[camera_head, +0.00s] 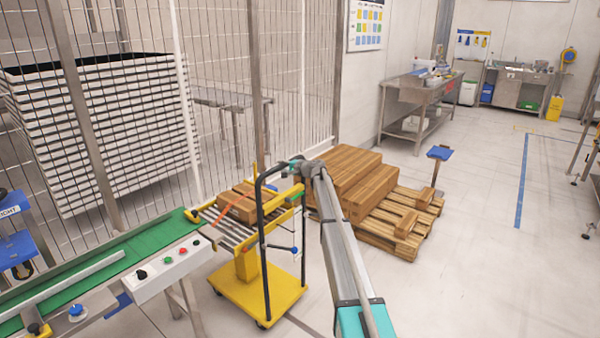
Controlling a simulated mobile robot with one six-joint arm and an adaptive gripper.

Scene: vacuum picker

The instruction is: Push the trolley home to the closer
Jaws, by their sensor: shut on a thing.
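The yellow trolley (282,294) stands upright on the floor at the middle of the view, with a roller top (228,231) and a black hoop handle (261,228). A brown carton (237,207) lies on its rollers. My gripper (294,167) is at the upper right of the handle and is shut on it; my arm partly hides the fingers. The green belt conveyor (110,254) with a button box (172,264), which looks like the closer, lies to the left. The trolley's left end is close to the belt's end; I cannot tell whether they touch.
A wooden pallet (396,236) with brown cartons (352,176) stands right behind the trolley. A mesh fence (282,75) runs behind, with stacked white trays (100,130) beyond it. A steel table (420,98) stands at the back.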

